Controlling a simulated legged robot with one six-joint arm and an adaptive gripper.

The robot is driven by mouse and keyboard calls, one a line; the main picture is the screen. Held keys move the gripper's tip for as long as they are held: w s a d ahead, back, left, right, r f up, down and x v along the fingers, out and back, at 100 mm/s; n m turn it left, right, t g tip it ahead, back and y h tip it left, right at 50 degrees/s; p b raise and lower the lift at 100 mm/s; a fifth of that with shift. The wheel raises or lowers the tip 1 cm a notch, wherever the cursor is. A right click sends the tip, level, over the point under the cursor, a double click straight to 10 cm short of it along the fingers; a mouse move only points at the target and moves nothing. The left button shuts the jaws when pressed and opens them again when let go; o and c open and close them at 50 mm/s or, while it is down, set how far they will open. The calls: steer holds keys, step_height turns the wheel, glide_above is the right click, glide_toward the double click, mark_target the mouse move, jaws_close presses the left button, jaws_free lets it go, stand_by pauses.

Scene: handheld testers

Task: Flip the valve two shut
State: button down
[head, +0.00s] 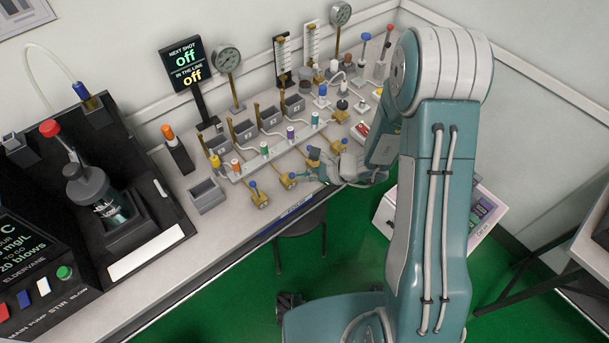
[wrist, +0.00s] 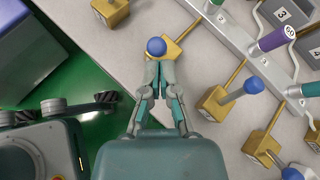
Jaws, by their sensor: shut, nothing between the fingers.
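Small brass valves with blue-tipped levers stand in a row along the bench front. The second from the left is valve two (head: 288,180); its brass block also shows in the wrist view (wrist: 172,51). Its blue lever tip (wrist: 156,46) lies just beyond my fingertips, and its stem is largely hidden. My gripper (head: 305,176) is shut and empty beside this valve. In the wrist view my gripper (wrist: 157,66) has its fingers together just below the blue tip. I cannot tell whether they touch the lever.
The leftmost valve (head: 259,200) and the third valve (wrist: 217,104) flank it closely. Behind runs a pale manifold rail (wrist: 240,36) with coloured caps. A display (head: 186,64) reads off on both lines. The bench edge is close in front, with green floor below.

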steer(key=shift+w+a+r+g+h, duration=0.15)
steer(key=shift+w+r+g+h, duration=0.15)
steer(key=shift+g, duration=0.1)
steer(key=shift+w+a+r+m+g+h, duration=0.4)
steer(key=shift+w+m+g+h, duration=0.1)
steer(key=shift+g+h, duration=0.25)
steer(key=shift+w+a+r+m+g+h, duration=0.1)
steer(key=shift+w+a+m+g+h, duration=0.2)
steer(key=shift+w+g+h, duration=0.3)
steer(key=shift+w+a, duration=0.35)
steer(key=shift+r, duration=0.15)
steer(key=shift+r, duration=0.7)
steer(key=shift+d, duration=0.1)
